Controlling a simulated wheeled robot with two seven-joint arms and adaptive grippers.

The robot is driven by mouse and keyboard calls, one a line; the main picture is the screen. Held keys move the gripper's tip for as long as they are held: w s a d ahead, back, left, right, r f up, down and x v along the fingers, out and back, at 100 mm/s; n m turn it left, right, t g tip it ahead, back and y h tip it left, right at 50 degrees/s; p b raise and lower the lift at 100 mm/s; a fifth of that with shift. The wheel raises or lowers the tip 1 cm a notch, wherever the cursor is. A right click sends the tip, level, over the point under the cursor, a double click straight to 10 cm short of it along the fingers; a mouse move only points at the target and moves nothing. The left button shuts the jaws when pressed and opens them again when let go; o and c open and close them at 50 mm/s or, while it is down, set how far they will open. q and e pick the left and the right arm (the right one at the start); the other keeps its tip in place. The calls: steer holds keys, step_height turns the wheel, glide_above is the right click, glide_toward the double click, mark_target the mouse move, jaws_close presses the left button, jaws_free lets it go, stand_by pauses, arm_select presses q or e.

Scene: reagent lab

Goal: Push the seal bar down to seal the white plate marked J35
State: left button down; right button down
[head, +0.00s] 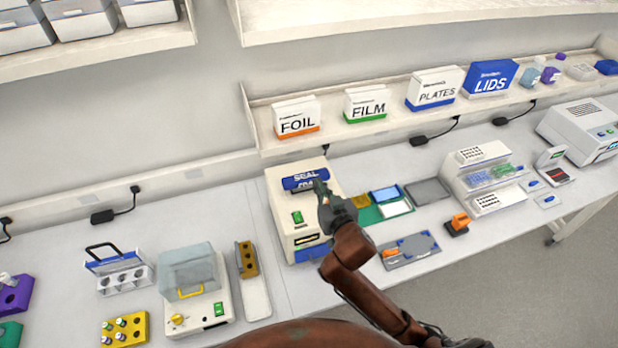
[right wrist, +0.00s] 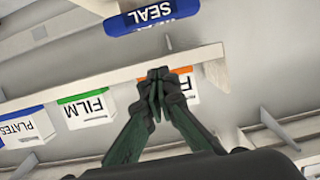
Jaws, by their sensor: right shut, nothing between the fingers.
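The blue seal bar (head: 305,179), lettered SEAL, lies across the top of a cream sealer (head: 283,217) in the head view. It also shows at the top of the right wrist view (right wrist: 140,17). My right gripper (head: 320,187) is shut and empty, its fingertips by the right end of the bar in the head view. In the right wrist view the fingertips (right wrist: 158,74) appear apart from the bar; contact is not clear. The J35 marking is not readable in either view, so I cannot tell where that plate is. My left gripper is out of view.
Right of the sealer, a green mat (head: 370,216) holds blue and white plates, beside a grey pad (head: 428,191). A shelf behind carries FOIL (head: 297,117), FILM (head: 365,103), PLATES and LIDS boxes. A clear-hooded device (head: 188,268) stands at the left.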

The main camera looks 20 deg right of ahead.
steer(key=p, duration=0.2)
glide_above(306, 179)
steer(key=s, duration=0.2)
step_height(306, 179, down, 2)
steer(key=shift+w+d+f+p, duration=0.1)
steer(key=shift+d+f+p, duration=0.05)
steer(key=shift+f, duration=0.6)
steer(key=shift+w+d+f+p, duration=0.1)
steer(key=shift+w+f+p, duration=0.05)
steer(key=shift+f, duration=0.55)
steer(key=shift+w+d+f+p, duration=0.1)
steer(key=shift+d+f+p, duration=0.05)
steer(key=shift+f, duration=0.6)
